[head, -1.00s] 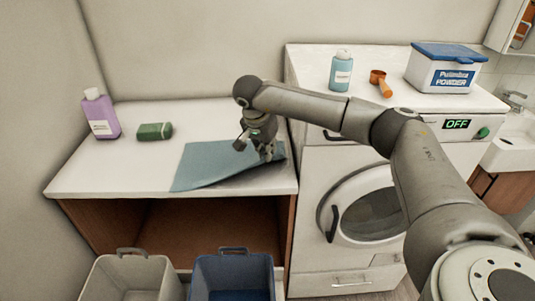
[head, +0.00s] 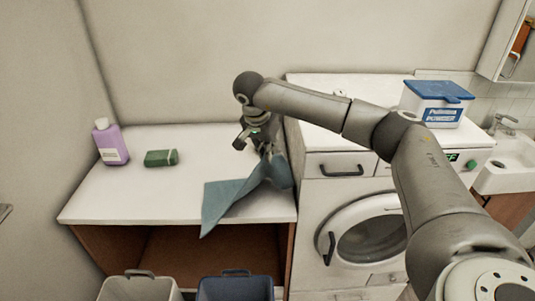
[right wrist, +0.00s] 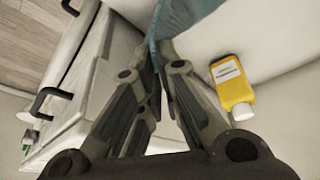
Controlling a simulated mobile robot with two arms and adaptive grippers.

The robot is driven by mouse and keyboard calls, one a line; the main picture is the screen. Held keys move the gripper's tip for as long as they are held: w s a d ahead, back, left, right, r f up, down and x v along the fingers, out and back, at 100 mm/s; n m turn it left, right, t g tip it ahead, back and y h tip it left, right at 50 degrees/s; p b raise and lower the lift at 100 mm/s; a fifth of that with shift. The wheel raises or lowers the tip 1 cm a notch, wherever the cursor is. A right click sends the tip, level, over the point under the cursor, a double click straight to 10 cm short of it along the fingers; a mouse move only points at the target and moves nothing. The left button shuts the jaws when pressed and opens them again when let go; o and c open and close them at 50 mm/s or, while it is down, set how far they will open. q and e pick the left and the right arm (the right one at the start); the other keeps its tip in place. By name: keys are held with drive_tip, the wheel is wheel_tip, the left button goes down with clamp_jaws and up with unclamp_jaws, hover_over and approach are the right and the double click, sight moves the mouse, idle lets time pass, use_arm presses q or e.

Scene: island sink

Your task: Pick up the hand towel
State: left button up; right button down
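The hand towel (head: 232,194) is a blue-grey cloth at the right front of the white counter. Its right part is lifted and bunched up to my right gripper (head: 268,152), and its left corner hangs down over the counter's front edge. In the right wrist view my right gripper's fingers (right wrist: 158,72) are closed together on the towel (right wrist: 182,14), which reaches to the top of that picture. Part of the towel is hidden behind the gripper in the head view. My left gripper is not in view.
A purple bottle (head: 110,143) and a green sponge-like block (head: 161,158) are at the counter's left. A washing machine (head: 322,200) with a powder box (head: 437,104) on top stands at right. Bins (head: 140,288) stand below. The right wrist view shows a yellow bottle (right wrist: 233,88).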

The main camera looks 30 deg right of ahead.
wheel_tip(320, 180, up, 28)
drive_tip(key=p, duration=1)
drive_tip(key=shift+r, duration=0.2)
drive_tip(key=shift+f, duration=0.1)
